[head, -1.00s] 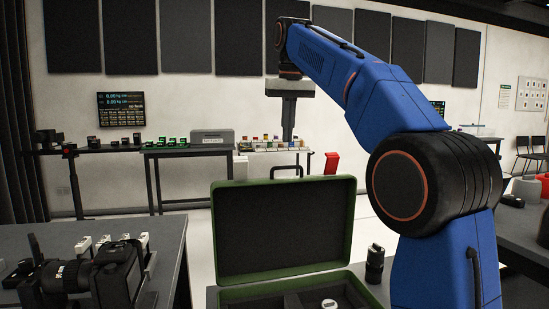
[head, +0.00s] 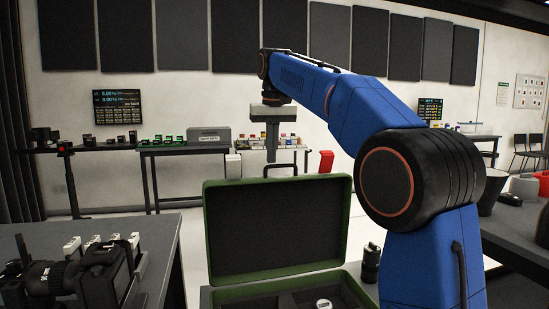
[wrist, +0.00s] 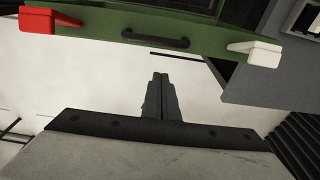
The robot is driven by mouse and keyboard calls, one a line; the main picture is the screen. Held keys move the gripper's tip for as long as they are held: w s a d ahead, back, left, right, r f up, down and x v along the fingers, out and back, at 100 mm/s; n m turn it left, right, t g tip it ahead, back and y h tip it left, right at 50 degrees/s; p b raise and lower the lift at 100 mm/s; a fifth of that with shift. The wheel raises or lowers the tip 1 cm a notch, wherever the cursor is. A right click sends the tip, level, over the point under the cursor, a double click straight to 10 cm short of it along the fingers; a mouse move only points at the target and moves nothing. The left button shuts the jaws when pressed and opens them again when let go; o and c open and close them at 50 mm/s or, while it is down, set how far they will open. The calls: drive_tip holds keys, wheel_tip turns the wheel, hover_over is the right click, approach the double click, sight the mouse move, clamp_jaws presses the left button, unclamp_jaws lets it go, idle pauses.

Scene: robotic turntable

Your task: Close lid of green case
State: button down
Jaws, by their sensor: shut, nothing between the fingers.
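The green case (head: 212,240) stands in the lower middle of the head view with its lid (head: 280,225) open and roughly upright, dark lining facing me. Part of its dark interior shows below, with a small white-topped round item (head: 323,304) inside. My gripper (head: 271,160) points down, with its tips above the lid's top edge in the picture and apart from it. In the wrist view my gripper (wrist: 161,76) is shut and empty. A green edge of the case (wrist: 205,38) crosses the top there, with a dark handle (wrist: 155,39), a red latch (wrist: 50,20) and a white latch (wrist: 255,51).
A dark cylinder (head: 371,262) stands right of the case. A camera (head: 100,280) and other gear lie on the left table (head: 165,235). A dark bench (head: 520,235) is at right. Pale floor is open beyond the case.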

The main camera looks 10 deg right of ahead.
sight(275, 176)
drive_tip(key=shift+s+f, duration=0.2)
drive_tip(key=shift+s, duration=0.75)
drive_tip(key=shift+s+f, duration=0.15)
drive_tip(key=shift+s, duration=0.75)
drive_tip(key=shift+s, duration=0.1)
